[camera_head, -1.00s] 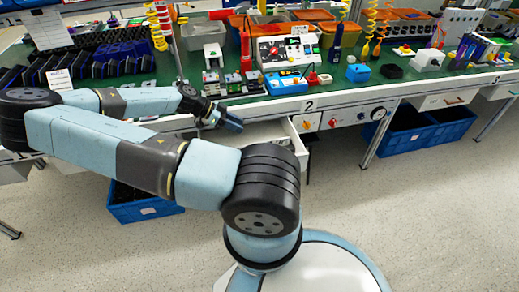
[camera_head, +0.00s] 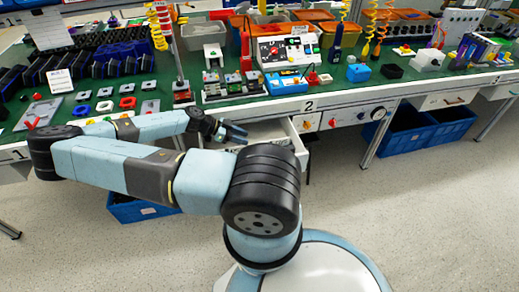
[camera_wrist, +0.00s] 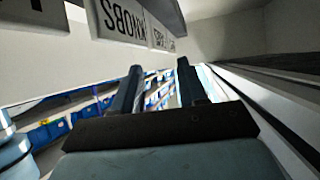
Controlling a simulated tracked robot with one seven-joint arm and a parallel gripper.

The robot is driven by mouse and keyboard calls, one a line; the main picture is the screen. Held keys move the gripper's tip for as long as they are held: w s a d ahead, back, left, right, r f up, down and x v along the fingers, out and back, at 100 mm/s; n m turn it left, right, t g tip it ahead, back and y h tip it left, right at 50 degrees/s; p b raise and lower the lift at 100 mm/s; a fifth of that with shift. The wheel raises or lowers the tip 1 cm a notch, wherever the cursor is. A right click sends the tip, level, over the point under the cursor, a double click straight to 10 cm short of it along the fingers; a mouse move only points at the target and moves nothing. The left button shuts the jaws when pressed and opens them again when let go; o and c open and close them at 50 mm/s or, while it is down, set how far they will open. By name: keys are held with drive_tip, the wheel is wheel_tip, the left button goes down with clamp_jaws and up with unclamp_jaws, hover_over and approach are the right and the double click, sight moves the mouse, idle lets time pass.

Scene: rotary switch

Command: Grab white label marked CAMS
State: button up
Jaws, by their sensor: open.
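My gripper (camera_head: 238,132) is open and empty by the open white drawer (camera_head: 296,143) under the bench in the head view. In the wrist view its two dark fingers (camera_wrist: 160,72) point forward with a gap between them. Above the fingers hang white labels: one reads KNOBS (camera_wrist: 124,18), a smaller one (camera_wrist: 160,38) behind it has unclear text, and one at the left edge (camera_wrist: 34,14) is cut off. I cannot tell which of them is marked CAMS. No label is between the fingers.
The green bench (camera_head: 160,92) above carries switch parts, a control box (camera_head: 285,52) and tools. A front panel with knobs (camera_head: 350,117) is right of the drawer. Blue crates (camera_head: 410,135) stand below the bench.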

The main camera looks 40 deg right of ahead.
drive_tip(key=shift+x, duration=3.2)
